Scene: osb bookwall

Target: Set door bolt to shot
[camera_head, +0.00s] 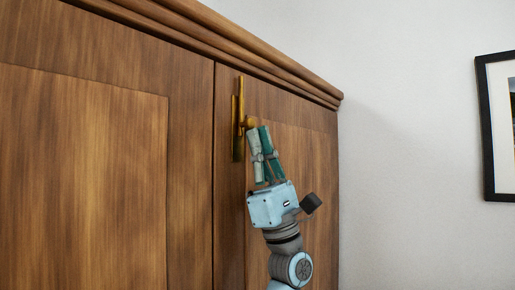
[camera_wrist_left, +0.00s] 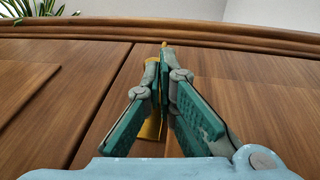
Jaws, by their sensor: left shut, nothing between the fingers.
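The brass door bolt (camera_head: 241,98) is mounted upright near the top of the right-hand wooden door, close to the seam between the doors. Its small round knob (camera_head: 250,121) sticks out to the right, and its backplate (camera_head: 238,147) reaches below. My left gripper (camera_head: 258,131) points up, with its fingertips just under and beside the knob. It is shut with nothing between the fingers. In the left wrist view the fingertips (camera_wrist_left: 160,66) are together in front of the bolt and hide most of it. Part of the brass backplate (camera_wrist_left: 153,127) shows between the fingers. Contact with the knob cannot be told.
The wooden cabinet has a left door (camera_head: 85,170) and a protruding cornice (camera_head: 235,45) above the bolt. A plain white wall (camera_head: 410,150) with a framed picture (camera_head: 488,130) is at the right. A plant (camera_wrist_left: 35,8) shows above the cabinet in the wrist view.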

